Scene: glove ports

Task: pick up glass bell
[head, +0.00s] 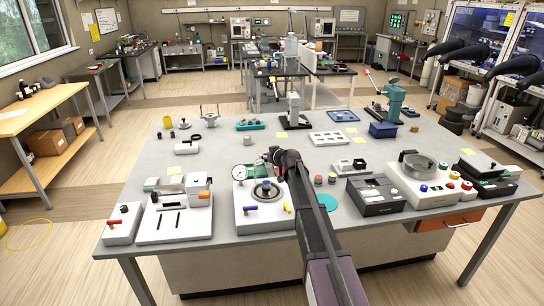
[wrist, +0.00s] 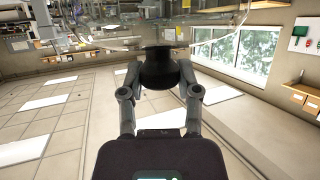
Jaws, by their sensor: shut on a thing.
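My gripper (wrist: 160,85) is shut on a dark, rounded, knob-like piece with a flat wider end (wrist: 160,68), held between its two fingers. This appears to be the knob of the glass bell; faint clear curved outlines (wrist: 225,32) show beyond it in the wrist view. In the head view my gripper (head: 274,156) is at the end of my dark arm, just above and behind a white base unit (head: 246,220) with a round dark plate and a dial gauge (head: 242,170). The clear glass is hard to make out there, and I cannot tell whether it touches the plate.
The grey table (head: 240,146) is crowded. A white slotted fixture (head: 175,222) stands left of the base unit. A black box (head: 376,194) and a white unit with a round bowl (head: 420,184) stand to the right. A green press (head: 391,100) rises at the back right.

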